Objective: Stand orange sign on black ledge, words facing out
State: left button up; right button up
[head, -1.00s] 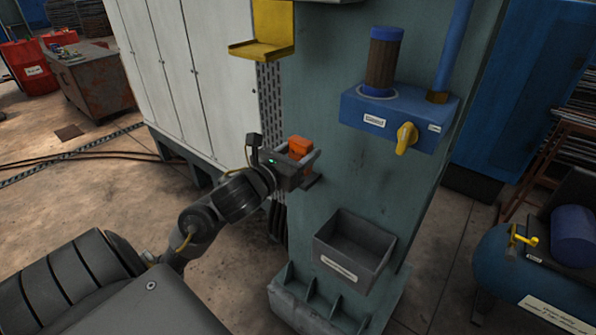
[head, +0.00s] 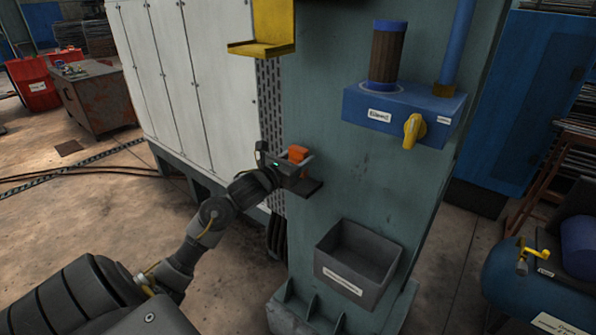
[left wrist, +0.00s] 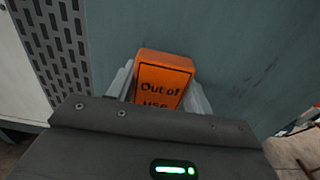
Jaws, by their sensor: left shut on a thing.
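The orange sign (head: 298,153) is a small block held at the teal column, and its black words "Out of use" face back toward the camera in the left wrist view (left wrist: 163,78). My left gripper (head: 303,161) is shut on the sign, with one pale finger on each side of it. The black ledge (head: 312,190) juts from the column just under the gripper and is partly hidden by it. I cannot tell whether the sign's bottom touches the ledge. My right gripper is not in view.
A yellow bracket (head: 262,47) is above on the column's left edge. A blue box (head: 398,112) with a yellow handle (head: 413,130) is to the upper right. An open grey bin (head: 357,262) hangs below right. A white cabinet (head: 195,75) stands to the left.

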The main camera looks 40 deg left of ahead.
pick_arm(q)
jog(key=shift+w+a+f+b, duration=0.15)
jog(key=shift+f+b, duration=0.2)
jog(key=shift+f, duration=0.6)
jog(key=shift+w+a+f+b, duration=0.15)
jog(key=shift+f+b, duration=0.2)
jog(key=shift+f, duration=0.6)
jog(key=shift+d, duration=0.1)
jog(key=shift+s, duration=0.1)
jog(key=shift+f, duration=0.15)
jog(key=o, duration=1)
